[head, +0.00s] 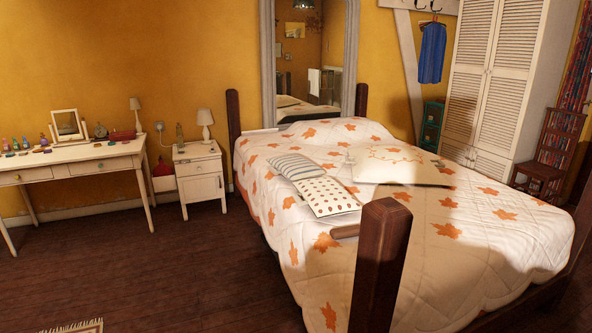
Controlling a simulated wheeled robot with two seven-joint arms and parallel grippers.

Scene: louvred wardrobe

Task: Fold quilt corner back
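The quilt (480,235) is white with orange leaf shapes and covers the whole bed. It hangs over the left side and reaches the foot end. Its surface looks lumpy, and I see no corner clearly turned back. A striped pillow (293,166), a dotted pillow (325,197) and a larger pale pillow (400,168) lie on top of it. A thick dark bedpost (381,262) stands in front and hides part of the quilt's near edge. Neither of my grippers shows in the head view.
A white nightstand (200,184) with a lamp (205,122) stands left of the bed. A white dressing table (75,163) is farther left. The louvred wardrobe (494,85) and a wooden chair (553,155) stand at the right. The dark floor (150,270) left of the bed is mostly clear.

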